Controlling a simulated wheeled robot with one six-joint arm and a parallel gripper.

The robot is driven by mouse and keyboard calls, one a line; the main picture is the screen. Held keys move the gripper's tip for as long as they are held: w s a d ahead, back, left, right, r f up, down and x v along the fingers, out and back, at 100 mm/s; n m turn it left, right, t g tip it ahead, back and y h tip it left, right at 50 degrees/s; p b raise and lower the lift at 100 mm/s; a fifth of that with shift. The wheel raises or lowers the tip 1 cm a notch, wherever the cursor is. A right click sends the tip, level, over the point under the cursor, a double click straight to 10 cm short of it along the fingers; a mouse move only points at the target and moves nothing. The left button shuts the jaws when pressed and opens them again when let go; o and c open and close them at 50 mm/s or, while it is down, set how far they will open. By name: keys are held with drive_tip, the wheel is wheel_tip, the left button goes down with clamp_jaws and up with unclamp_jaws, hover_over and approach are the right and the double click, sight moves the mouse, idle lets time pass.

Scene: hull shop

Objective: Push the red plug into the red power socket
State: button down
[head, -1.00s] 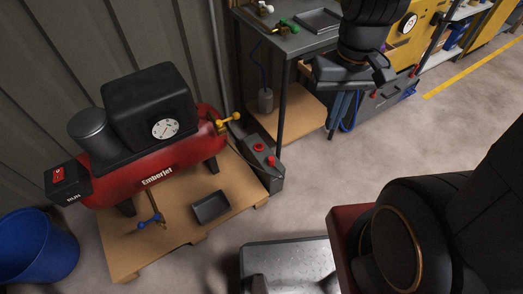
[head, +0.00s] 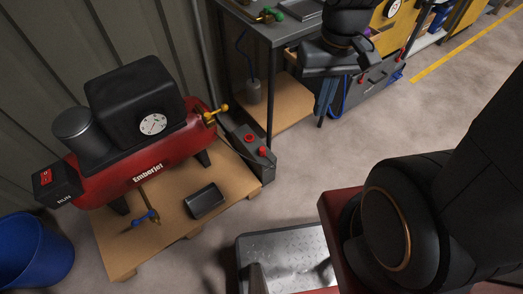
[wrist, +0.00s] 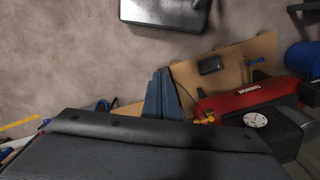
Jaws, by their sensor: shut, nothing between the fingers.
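Two small red round parts sit on top of a long dark grey box beside the compressor in the head view. The rear one (head: 249,138) looks like a ring; the front one (head: 263,150) looks like a solid knob. I cannot tell for sure which is the red plug and which is the red power socket. My gripper (head: 321,122) is shut and empty, pointing down, to the right of the box and clear of both parts. Its blue-grey fingers also show in the wrist view (wrist: 160,72). Neither red part can be made out in the wrist view.
A red compressor (head: 140,168) stands on a wooden pallet (head: 155,238) with a small black tray (head: 204,201). A blue bin (head: 35,250) is at lower left. A dark workbench (head: 270,39) stands behind the box. Open floor (head: 390,125) lies to the right.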

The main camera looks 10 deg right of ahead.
sight(264, 149)
idle(0.3)
